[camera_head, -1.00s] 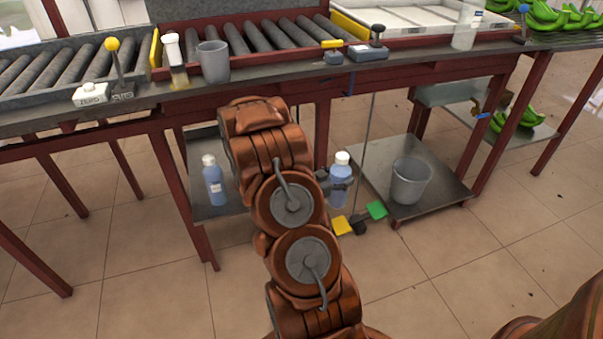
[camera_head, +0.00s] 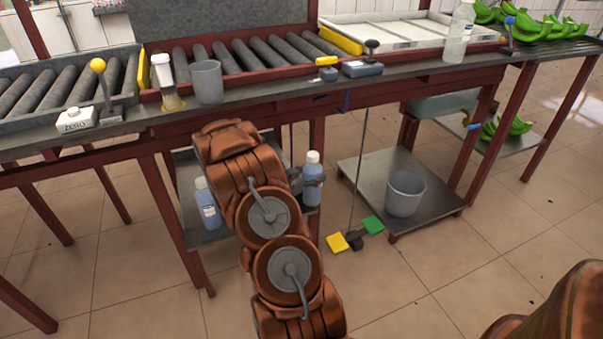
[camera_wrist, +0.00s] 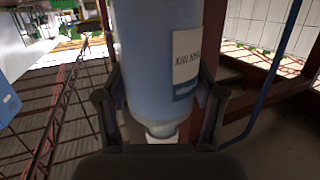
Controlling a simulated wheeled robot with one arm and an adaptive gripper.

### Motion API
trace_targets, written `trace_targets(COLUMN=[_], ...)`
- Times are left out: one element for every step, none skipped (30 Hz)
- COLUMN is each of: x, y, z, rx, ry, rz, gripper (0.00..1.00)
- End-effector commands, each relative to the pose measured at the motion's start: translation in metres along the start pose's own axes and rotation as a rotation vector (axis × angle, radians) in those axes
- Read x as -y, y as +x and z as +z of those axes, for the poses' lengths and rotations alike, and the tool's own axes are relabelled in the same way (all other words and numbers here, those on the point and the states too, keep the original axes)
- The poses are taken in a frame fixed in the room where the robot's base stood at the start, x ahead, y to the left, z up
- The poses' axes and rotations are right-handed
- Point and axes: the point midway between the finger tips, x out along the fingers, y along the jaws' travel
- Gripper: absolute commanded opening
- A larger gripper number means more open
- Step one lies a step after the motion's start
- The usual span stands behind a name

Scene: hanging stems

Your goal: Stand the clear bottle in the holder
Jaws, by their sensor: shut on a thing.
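My gripper (camera_head: 297,180) is shut on a blue bottle (camera_head: 313,180) with a white cap. It holds the bottle upright below the bench edge, in front of the lower shelf. In the wrist view the bottle (camera_wrist: 160,60) fills the middle between the fingers, with a white label and the cap end at the bottom. A clear bottle (camera_head: 458,38) with a pale cap stands on the bench at the right. A second blue bottle (camera_head: 207,205) stands on the lower shelf, left of my arm. I cannot clearly make out a holder; my arm hides part of the shelf.
The bench (camera_head: 420,72) carries a grey cup (camera_head: 207,82), a white-capped container (camera_head: 164,78), a lever box (camera_head: 362,69) and rollers. A grey bucket (camera_head: 404,194) stands on a low platform. Yellow and green pedals (camera_head: 354,238) lie on the floor. Red table legs flank my arm.

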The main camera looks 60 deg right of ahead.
Motion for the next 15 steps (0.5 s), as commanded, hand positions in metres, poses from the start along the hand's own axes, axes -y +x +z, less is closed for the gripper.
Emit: trace_targets(x=[0.009, 0.013, 0.018, 0.021, 0.025, 0.029, 0.034, 0.038, 0.042, 0.046, 0.049, 0.054, 0.057, 0.06, 0.063], y=[0.003, 0.004, 0.005, 0.006, 0.008, 0.01, 0.011, 0.012, 0.014, 0.015, 0.016, 0.017, 0.018, 0.019, 0.02], z=[-0.001, -0.001, -0.001, 0.0, 0.001, 0.001, 0.001, 0.001, 0.002, 0.002, 0.002, 0.002, 0.001, 0.001, 0.001], rx=[-0.004, -0.004, -0.003, -0.002, -0.001, -0.001, -0.002, -0.002, -0.001, -0.001, -0.001, -0.002, -0.003, -0.003, -0.003], ry=[0.007, 0.007, 0.006, 0.005, 0.005, 0.005, 0.006, 0.006, 0.005, 0.004, 0.003, 0.004, 0.004, 0.005, 0.005], rz=[-0.002, -0.003, -0.003, -0.003, -0.002, -0.002, -0.002, -0.003, -0.003, -0.003, -0.004, -0.004, -0.005, -0.005, -0.004], gripper=[0.0, 0.0, 0.0, 0.0, 0.0, 0.0, 0.0, 0.0, 0.0, 0.0, 0.0, 0.0, 0.0, 0.0, 0.0])
